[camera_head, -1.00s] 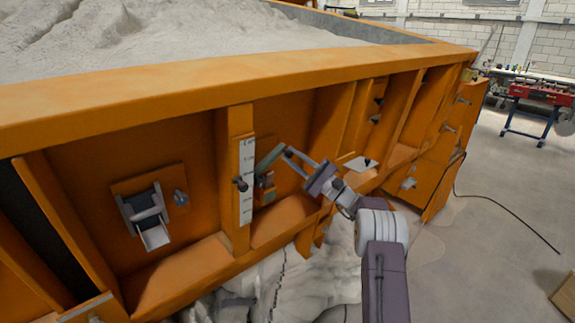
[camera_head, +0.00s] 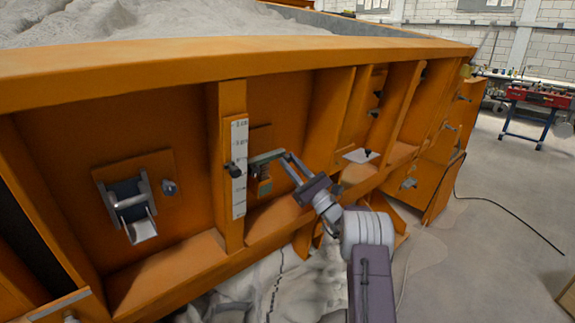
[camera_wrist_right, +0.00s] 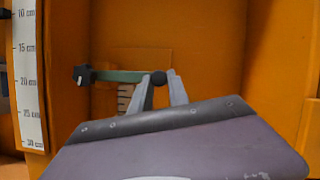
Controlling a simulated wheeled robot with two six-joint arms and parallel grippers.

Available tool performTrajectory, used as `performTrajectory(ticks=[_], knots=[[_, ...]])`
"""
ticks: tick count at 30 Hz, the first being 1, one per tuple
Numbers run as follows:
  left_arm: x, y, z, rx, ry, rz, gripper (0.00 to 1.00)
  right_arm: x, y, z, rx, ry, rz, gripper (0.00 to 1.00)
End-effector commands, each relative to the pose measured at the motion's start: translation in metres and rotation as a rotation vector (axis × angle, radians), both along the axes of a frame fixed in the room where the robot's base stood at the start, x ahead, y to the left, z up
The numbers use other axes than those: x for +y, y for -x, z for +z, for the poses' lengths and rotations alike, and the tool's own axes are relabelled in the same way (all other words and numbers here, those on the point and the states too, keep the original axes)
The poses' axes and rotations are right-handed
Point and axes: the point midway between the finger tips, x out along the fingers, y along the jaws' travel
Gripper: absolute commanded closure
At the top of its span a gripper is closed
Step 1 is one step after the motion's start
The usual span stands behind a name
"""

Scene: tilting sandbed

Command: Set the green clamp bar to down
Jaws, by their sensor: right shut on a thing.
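The green clamp bar (camera_head: 265,157) sits in the bay right of the white scale, close to level. In the right wrist view the bar (camera_wrist_right: 120,76) runs from a dark block (camera_wrist_right: 84,75) at its left to a round dark knob (camera_wrist_right: 158,77) at its right. My right gripper (camera_head: 286,155) is shut on the knob end of the bar. Its fingers (camera_wrist_right: 162,80) show on both sides of the knob. A small green-grey block (camera_head: 263,186) is below the bar. My left gripper is not in view.
The white scale (camera_head: 239,170) is on an orange post, with a dark slider knob (camera_head: 233,169) beside it. A metal latch (camera_head: 131,207) is on the panel at left. Orange ribs flank the bay. Sand (camera_head: 150,20) fills the bed above.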

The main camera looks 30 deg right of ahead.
Motion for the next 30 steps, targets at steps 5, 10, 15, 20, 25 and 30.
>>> performTrajectory(ticks=[5, 10, 15, 20, 25, 30], knots=[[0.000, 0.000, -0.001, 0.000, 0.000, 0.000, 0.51, 0.000, 0.000, -0.003, 0.005, -0.008, 0.002, 1.00], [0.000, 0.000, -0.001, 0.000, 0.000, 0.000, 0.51, 0.000, 0.000, -0.003, 0.007, -0.008, 0.003, 1.00], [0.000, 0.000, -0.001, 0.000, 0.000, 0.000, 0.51, 0.000, 0.000, -0.004, 0.007, -0.007, 0.002, 0.71], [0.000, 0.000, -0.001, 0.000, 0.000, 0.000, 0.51, 0.000, 0.000, -0.003, 0.006, -0.007, 0.002, 0.71], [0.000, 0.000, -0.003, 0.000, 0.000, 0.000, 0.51, -0.003, 0.006, -0.008, 0.006, -0.007, 0.001, 0.71], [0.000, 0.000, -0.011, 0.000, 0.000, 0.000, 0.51, -0.015, 0.035, -0.029, 0.009, -0.008, -0.002, 0.71]])
